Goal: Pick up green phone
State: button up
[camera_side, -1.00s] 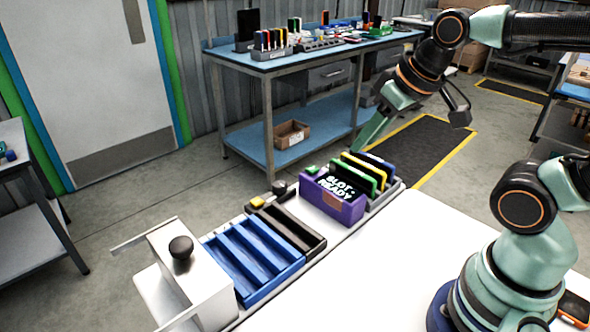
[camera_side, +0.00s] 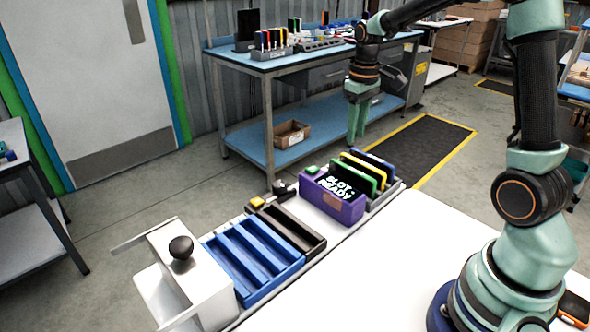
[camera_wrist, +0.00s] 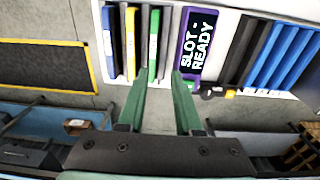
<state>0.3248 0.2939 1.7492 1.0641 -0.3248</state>
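The green phone (camera_side: 361,179) stands on edge in a grey holder, between a yellow phone (camera_side: 366,166) and a purple box marked "SLOT: READY" (camera_side: 330,200). In the wrist view the green phone (camera_wrist: 153,45) lies ahead of my fingertips, roughly in line with the gap between them. My gripper (camera_side: 357,136) hangs with its fingers pointing down, above and behind the row of phones in the side view. In the wrist view my gripper (camera_wrist: 160,78) has its two green fingers apart with nothing between them.
A blue phone (camera_side: 381,161) stands at the row's far end. A black tray (camera_side: 292,229) and a blue slotted tray (camera_side: 250,264) lie to the left, then a white stand with a black knob (camera_side: 181,247). A blue workbench (camera_side: 290,65) is behind. The white tabletop (camera_side: 400,260) is clear in front.

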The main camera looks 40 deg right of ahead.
aim_at(353, 169)
jog(key=f, duration=0.5)
jog(key=d+f, duration=0.1)
jog(key=f, duration=0.2)
jog(key=shift+w+d, duration=0.1)
jog(key=shift+w, duration=0.1)
jog(key=shift+w+d+f, duration=0.15)
jog(key=shift+f, duration=2.6)
grip_shut()
